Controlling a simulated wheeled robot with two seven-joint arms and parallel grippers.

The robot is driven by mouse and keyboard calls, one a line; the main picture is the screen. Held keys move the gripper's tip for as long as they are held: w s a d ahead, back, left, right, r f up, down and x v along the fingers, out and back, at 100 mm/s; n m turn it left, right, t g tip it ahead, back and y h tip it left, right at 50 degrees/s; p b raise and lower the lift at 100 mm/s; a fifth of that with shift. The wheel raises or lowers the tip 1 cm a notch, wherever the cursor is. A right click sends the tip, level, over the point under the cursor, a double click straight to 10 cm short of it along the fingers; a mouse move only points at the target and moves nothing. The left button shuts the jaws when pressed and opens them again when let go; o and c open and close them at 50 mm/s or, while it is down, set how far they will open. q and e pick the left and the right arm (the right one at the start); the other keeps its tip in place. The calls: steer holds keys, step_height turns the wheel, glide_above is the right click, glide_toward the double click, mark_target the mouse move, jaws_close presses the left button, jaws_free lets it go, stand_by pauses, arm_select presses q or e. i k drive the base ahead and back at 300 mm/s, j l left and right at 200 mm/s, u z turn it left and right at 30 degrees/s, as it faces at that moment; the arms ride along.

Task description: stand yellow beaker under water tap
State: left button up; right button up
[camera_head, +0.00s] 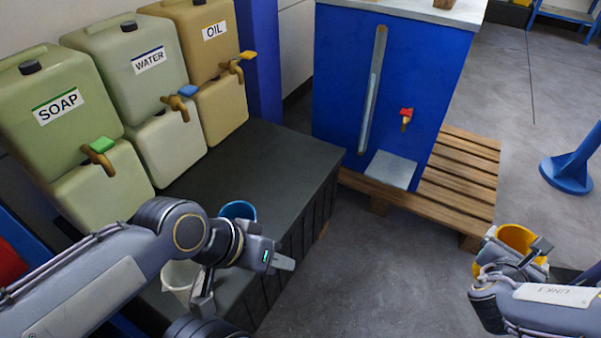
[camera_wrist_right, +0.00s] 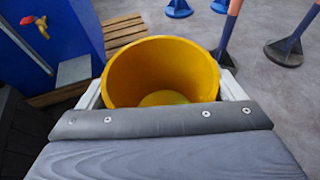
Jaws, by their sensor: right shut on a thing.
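The yellow beaker (camera_head: 517,236) is at the right of the head view, held upright or nearly so in my right gripper (camera_head: 515,258). In the right wrist view the beaker (camera_wrist_right: 160,65) sits between both fingers, open top showing, and looks empty. The water tap (camera_head: 180,103), brass with a blue handle, is on the middle container labelled WATER (camera_head: 130,75), far to the left of the beaker. My left gripper (camera_head: 243,282) is open, with nothing seen between its fingers, over the dark bench's front edge.
A soap tap (camera_head: 98,155) and an oil tap (camera_head: 235,66) flank the water tap. A blue beaker (camera_head: 238,210) and a white beaker (camera_head: 178,278) stand near my left arm. A blue tank (camera_head: 335,95) with a red-handled tap (camera_head: 406,117) stands on a wooden pallet (camera_head: 460,180).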

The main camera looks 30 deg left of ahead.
mark_target(205, 180)
steer(key=i+l+z, duration=0.1)
steer(key=i+l, duration=0.65)
steer(key=i+u, duration=0.2)
steer(key=u, duration=0.25)
steer(key=i+u, duration=0.15)
steer(key=u, duration=0.3)
steer(key=i+u, duration=0.2)
steer(key=u, duration=0.3)
steer(key=i+l+u, duration=0.15)
steer(key=u, duration=0.3)
steer(key=i+u, duration=0.15)
steer(key=u, duration=0.25)
steer(key=i+u, duration=0.15)
steer(key=u, duration=0.25)
steer(key=i+u, duration=0.15)
steer(key=u, duration=0.25)
steer(key=i+l+u, duration=0.1)
steer(key=u, duration=0.3)
